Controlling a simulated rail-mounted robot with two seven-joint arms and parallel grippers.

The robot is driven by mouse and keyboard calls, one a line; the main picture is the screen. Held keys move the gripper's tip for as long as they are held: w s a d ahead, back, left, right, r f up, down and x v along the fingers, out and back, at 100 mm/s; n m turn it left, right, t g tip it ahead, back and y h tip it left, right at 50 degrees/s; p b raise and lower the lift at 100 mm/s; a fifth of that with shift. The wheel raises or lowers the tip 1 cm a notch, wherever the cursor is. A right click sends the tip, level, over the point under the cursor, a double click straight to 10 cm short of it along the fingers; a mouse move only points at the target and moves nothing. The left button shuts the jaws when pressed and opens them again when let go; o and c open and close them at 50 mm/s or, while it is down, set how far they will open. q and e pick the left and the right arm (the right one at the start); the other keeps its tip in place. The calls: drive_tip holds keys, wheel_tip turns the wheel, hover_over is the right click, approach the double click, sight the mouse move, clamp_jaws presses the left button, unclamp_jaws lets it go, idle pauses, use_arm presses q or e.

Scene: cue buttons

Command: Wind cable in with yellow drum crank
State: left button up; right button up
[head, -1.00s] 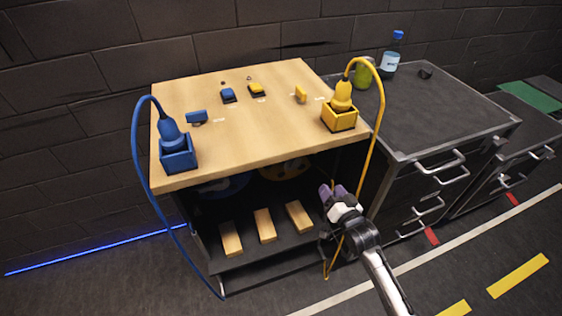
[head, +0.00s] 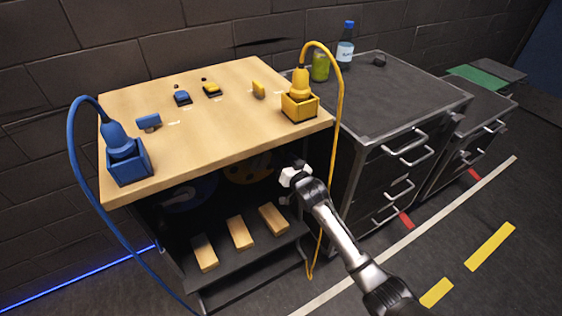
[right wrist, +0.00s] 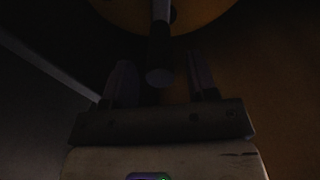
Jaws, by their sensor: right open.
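The yellow drum (head: 248,170) sits in the dark space under the wooden top; it also shows at the top of the right wrist view (right wrist: 200,12). Its crank handle (right wrist: 160,55) is a dark bar pointing at my right gripper (right wrist: 161,80). The gripper is open, and the handle's end lies between its fingertips, with no clear contact seen. In the head view my right gripper (head: 285,183) reaches in under the top, its fingers lost in shadow. The yellow cable (head: 337,110) loops from the yellow plug (head: 300,85) down past the bench's right side. My left gripper is not in view.
A blue plug (head: 118,138) with blue cable stands at the top's left. Several small blue and yellow parts lie on top. Wooden blocks (head: 240,232) rest on the lower shelf below my gripper. A dark cabinet (head: 390,110) stands at right.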

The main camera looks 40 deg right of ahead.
drive_tip(key=shift+w+d, duration=0.1)
drive_tip(key=shift+w, duration=0.65)
drive_tip(key=shift+c, duration=0.2)
clamp_jaws()
